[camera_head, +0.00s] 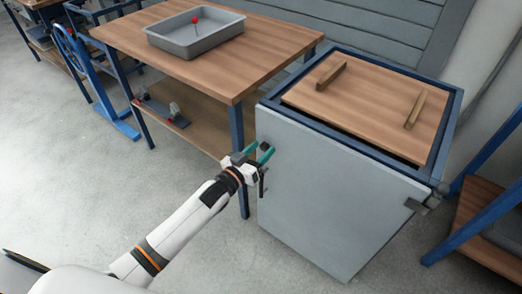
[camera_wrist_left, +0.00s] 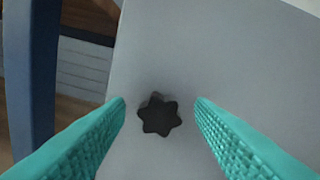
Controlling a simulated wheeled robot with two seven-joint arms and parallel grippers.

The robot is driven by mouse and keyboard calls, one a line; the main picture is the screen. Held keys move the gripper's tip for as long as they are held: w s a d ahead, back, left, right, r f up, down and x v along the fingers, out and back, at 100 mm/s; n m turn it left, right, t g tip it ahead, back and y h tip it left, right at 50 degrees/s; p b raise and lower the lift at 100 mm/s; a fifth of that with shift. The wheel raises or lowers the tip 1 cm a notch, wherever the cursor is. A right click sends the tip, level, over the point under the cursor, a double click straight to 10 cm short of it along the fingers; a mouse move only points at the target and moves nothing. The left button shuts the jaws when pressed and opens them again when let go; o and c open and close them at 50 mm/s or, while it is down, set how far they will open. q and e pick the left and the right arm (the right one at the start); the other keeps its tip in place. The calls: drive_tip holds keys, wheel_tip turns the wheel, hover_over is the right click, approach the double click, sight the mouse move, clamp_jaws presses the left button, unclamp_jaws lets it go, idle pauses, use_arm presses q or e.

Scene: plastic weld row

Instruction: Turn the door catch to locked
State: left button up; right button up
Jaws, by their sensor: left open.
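The door catch (camera_wrist_left: 160,115) is a dark, star-shaped knob on the grey cabinet door (camera_head: 325,205). In the left wrist view it sits between the two teal fingers, with a gap on each side, and neither finger touches it. In the head view the knob is hidden behind my left gripper (camera_head: 259,153). That gripper is open and empty, close to the door's upper left part. The door appears flat against the cabinet front. I cannot tell the catch's turn position from the knob. My right gripper is not in view.
The cabinet has a wooden top panel (camera_head: 375,105) with two wooden bars, inside a blue frame. A workbench (camera_head: 270,45) stands left of it, holding a grey tray (camera_head: 196,46) with a red-headed item. A blue bench leg (camera_head: 238,165) is close to my left gripper. The floor in front is clear.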

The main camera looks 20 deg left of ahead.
use_arm(q)
drive_tip(key=shift+w+d, duration=0.15)
drive_tip(key=shift+w, duration=0.2)
drive_tip(key=shift+c, duration=0.6)
drive_tip(key=c, duration=0.8)
